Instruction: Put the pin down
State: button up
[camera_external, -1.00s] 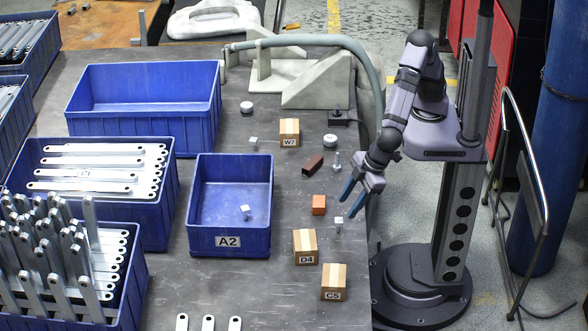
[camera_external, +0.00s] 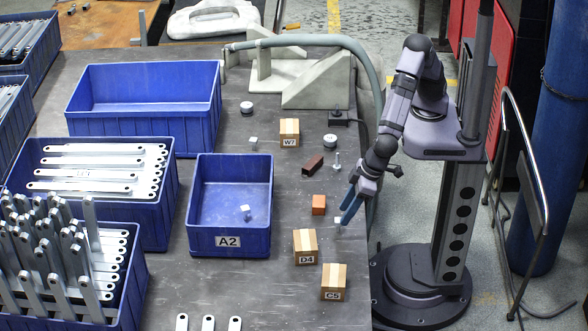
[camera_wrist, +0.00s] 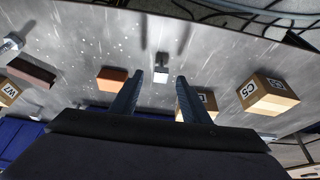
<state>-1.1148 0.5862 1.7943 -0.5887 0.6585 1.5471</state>
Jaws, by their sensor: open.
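A small metal pin (camera_external: 337,162) with a wider base stands on the bench beside a dark brown block. What looks like the same pin shows at the left edge of the wrist view (camera_wrist: 12,45). My gripper (camera_external: 345,219) is open, pointing down near the bench's right edge, apart from that pin. In the wrist view my gripper (camera_wrist: 155,78) has a small pale cube-like piece (camera_wrist: 160,75) between and just beyond its fingertips. That piece also shows by the fingers in the outside view (camera_external: 338,221). I cannot tell whether the fingers touch it.
An orange block (camera_external: 319,205), a brown block (camera_external: 313,165) and boxes D4 (camera_external: 305,247), C5 (camera_external: 334,283) and W7 (camera_external: 289,133) stand nearby. Blue bin A2 (camera_external: 229,243) is to the left, holding a small pale cube (camera_external: 245,210). Bracket bins fill the far left.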

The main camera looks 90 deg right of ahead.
aim_at(339, 219)
jog(key=shift+p+x, duration=0.6)
jog(key=shift+x, duration=1.95)
jog(key=shift+w+a+r, duration=0.1)
jog(key=shift+w+a, duration=0.05)
grip_shut()
